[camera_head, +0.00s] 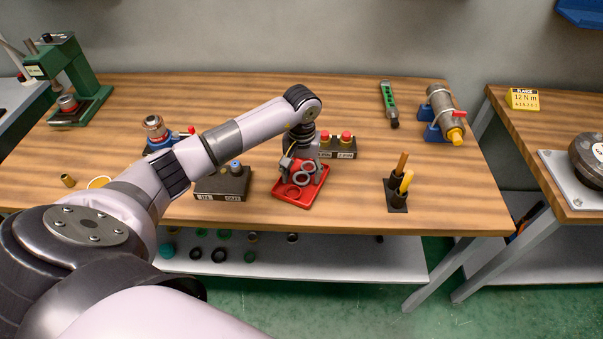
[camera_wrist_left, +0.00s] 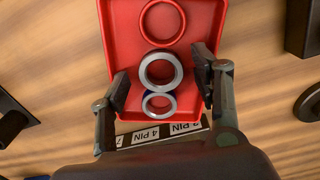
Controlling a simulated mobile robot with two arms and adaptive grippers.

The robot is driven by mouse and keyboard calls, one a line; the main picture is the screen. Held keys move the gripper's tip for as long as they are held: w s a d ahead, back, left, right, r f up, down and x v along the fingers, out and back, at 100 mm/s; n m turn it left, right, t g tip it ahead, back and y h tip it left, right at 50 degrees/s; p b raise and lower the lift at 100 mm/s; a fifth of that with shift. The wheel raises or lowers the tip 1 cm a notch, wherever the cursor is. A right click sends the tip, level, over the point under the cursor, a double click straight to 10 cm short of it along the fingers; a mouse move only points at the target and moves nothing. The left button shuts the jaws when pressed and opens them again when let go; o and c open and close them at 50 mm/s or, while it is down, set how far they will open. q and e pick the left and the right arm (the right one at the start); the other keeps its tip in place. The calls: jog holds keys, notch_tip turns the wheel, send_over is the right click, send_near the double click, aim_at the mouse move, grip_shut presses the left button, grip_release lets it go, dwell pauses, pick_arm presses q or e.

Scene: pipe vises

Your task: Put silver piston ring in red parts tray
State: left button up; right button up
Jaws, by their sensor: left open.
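The red parts tray (camera_head: 287,197) lies near the front middle of the bench, and it also shows in the left wrist view (camera_wrist_left: 120,35). Two silver rings show over the tray, a larger one (camera_wrist_left: 147,71) and a smaller one (camera_wrist_left: 173,104) with blue at its edge. I cannot tell whether they rest on the tray floor or which is the piston ring. My left gripper (camera_wrist_left: 160,85) is open, its fingers apart on either side of the rings. In the head view my left gripper (camera_head: 299,172) is low over the tray. My right gripper is not in view.
A dark block with red knobs (camera_head: 338,147) stands behind the tray. A dark labelled block (camera_head: 222,184) stands at its left. A green press (camera_head: 70,80) is far left. Bench between the tray and holder is clear.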

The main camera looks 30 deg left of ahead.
pick_arm(q)
notch_tip(320, 180, up, 12)
jog(key=b, duration=0.3)
jog(key=shift+f, duration=0.15)
